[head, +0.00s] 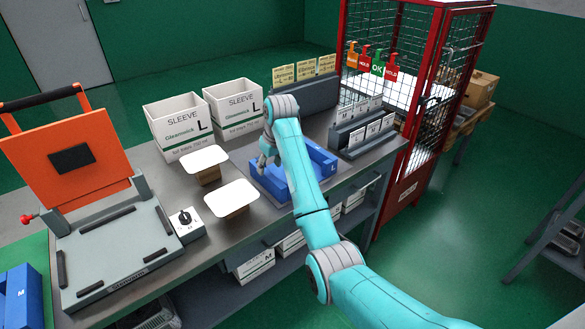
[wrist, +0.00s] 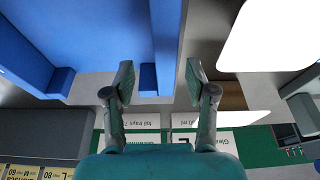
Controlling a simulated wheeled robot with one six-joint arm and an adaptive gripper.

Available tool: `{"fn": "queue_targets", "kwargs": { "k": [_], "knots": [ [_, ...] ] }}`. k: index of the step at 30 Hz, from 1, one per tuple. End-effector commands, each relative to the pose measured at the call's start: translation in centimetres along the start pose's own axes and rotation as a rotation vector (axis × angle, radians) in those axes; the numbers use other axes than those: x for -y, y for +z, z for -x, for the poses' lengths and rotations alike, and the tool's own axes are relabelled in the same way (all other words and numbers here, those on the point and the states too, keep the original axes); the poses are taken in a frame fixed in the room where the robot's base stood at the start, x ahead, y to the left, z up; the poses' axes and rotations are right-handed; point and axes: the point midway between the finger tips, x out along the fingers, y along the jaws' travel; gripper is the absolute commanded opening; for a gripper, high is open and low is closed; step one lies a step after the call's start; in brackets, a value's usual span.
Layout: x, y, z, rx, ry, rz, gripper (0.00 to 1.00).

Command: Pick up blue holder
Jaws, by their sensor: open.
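The blue holder (head: 272,183) is an open tray-like piece with raised side walls and an "L" label, on the grey workbench. My arm passes in front of it and hides its middle. My gripper (head: 266,161) is open and empty at the holder's left back side. In the wrist view, the blue holder (wrist: 70,28) fills the upper left, and one of its walls shows between the spread fingers of my gripper (wrist: 158,74). I cannot tell whether the fingers touch it.
Two white sleeve boxes (head: 178,128) stand behind. Two white-topped stands (head: 231,198) are left of the holder. A grey card rack (head: 362,135) is at right, near a red mesh cage (head: 412,150). An orange-lidded machine (head: 70,157) and another blue piece (head: 22,297) are at left.

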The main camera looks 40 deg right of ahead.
Motion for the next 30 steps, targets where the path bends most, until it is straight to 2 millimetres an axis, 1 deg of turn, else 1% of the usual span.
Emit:
{"fn": "queue_targets", "kwargs": {
  "k": [1,8,15,18,21,27,29,30],
  "knots": [
    [0.0,0.0,-0.6,0.001,0.000,0.000,0.56],
    [0.2,0.1,-2.0,0.000,0.000,0.000,0.56],
    [0.7,0.4,-5.3,0.002,0.000,0.001,0.56],
    [0.7,0.3,-6.2,0.000,0.000,0.001,0.56],
    [0.7,0.3,-6.6,0.000,0.000,0.001,0.56],
    [0.7,0.3,-6.6,-0.001,0.000,0.001,0.56],
    [0.7,0.3,-6.6,-0.001,0.000,0.001,0.41],
    [0.7,0.3,-6.6,-0.001,0.000,0.001,0.31]
  ]
}}
